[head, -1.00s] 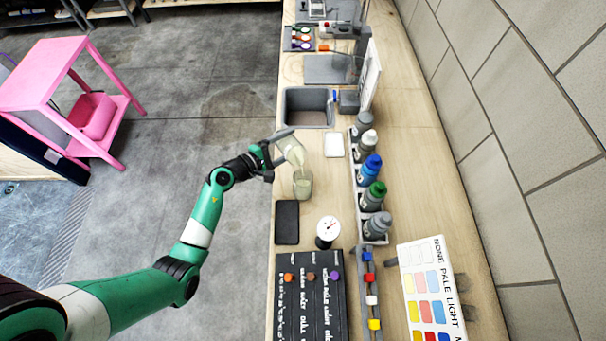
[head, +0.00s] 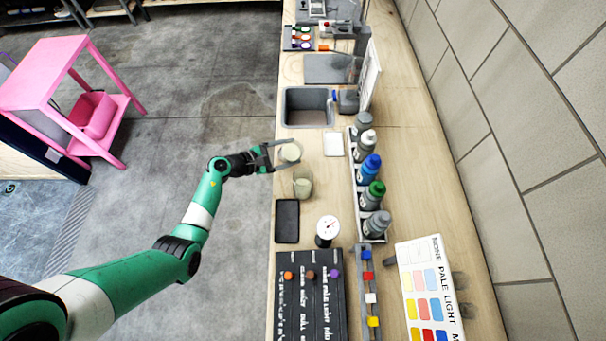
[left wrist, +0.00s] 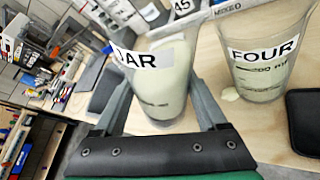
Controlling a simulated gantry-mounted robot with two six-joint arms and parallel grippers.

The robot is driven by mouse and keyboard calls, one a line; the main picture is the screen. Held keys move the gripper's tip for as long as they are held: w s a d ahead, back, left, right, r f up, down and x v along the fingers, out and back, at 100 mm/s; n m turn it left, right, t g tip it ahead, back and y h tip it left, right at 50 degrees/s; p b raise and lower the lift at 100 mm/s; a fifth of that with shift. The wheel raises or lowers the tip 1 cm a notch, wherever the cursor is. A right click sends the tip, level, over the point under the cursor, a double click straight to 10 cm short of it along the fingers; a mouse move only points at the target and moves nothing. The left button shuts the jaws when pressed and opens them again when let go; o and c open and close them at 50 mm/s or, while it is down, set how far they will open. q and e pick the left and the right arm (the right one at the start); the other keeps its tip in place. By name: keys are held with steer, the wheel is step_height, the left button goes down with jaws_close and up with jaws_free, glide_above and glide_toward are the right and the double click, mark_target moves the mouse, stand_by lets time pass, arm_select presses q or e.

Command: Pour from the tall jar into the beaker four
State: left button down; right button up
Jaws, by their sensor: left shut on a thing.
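The jar (head: 290,152) is a clear vessel with pale, cloudy liquid in it; the left wrist view shows its "JAR" label (left wrist: 135,58). My left gripper (head: 282,155) is shut around the jar, which stands roughly upright now. The beaker labelled "FOUR" (left wrist: 262,55) stands on the bench just beside the jar, apart from it, and holds pale liquid; the head view also shows this beaker (head: 302,185). A small pale spot (left wrist: 229,94) lies by the beaker's base. My right gripper is not in view.
A dark flat pad (head: 287,221) and a round dial (head: 327,231) lie nearer. A white square (head: 333,144) and a grey sink (head: 308,107) are beyond. A rack of several bottles (head: 370,185) runs along the right. Another labelled vessel (left wrist: 115,12) stands behind the jar.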

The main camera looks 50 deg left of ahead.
arm_select(q)
steer(key=shift+w+a+f+n+g+h+b, duration=0.2)
steer(key=shift+a+f+n+g+h+b, duration=0.15)
steer(key=shift+a+n+h, duration=0.45)
steer(key=shift+f+n+h+b, duration=0.35)
steer(key=shift+n+b, duration=0.3)
steer(key=shift+n, duration=0.25)
steer(key=shift+r+n+h, duration=0.1)
steer(key=shift+n+h, duration=0.2)
steer(key=shift+h, duration=0.05)
step_height(320, 180, up, 5)
steer(key=p, duration=0.4)
steer(key=shift+r, duration=0.1)
